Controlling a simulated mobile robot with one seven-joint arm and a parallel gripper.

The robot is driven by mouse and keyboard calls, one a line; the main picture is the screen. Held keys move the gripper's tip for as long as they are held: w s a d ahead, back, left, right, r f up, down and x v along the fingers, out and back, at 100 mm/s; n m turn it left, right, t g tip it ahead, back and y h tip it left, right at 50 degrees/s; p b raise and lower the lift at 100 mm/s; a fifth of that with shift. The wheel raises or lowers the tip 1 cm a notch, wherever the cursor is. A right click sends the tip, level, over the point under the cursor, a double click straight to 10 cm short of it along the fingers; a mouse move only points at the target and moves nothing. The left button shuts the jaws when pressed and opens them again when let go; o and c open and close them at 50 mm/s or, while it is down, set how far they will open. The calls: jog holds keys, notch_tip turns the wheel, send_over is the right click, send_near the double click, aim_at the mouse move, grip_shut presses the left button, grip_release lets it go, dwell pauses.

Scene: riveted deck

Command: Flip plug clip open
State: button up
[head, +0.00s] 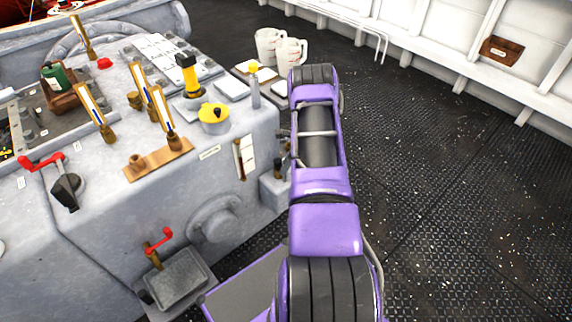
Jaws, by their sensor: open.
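I cannot tell for sure which part is the plug clip. A white plate with a brown upright piece (240,158) is on the grey console's side face, left of my arm. A small grey box with a dark fitting on top (275,188) sits low beside the console, partly behind my arm. A round yellow cap with a dark knob (214,114) is on the console top. My purple arm reaches forward from the bottom of the head view, and its far end is beside the console's right edge. My gripper is hidden behind the arm, so its fingers do not show.
The grey console (233,135) fills the left, with brass-and-white levers (164,117), red-handled cranks (42,160) and a yellow-black cylinder (190,76). White jugs (291,54) stand beyond it. The dark riveted deck (450,180) is open on the right, up to a white ribbed wall (440,45).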

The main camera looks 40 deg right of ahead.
jog(key=p+v, duration=0.2)
jog(key=v, duration=1.5)
jog(key=shift+r, duration=0.25)
jog(key=shift+d, duration=0.15)
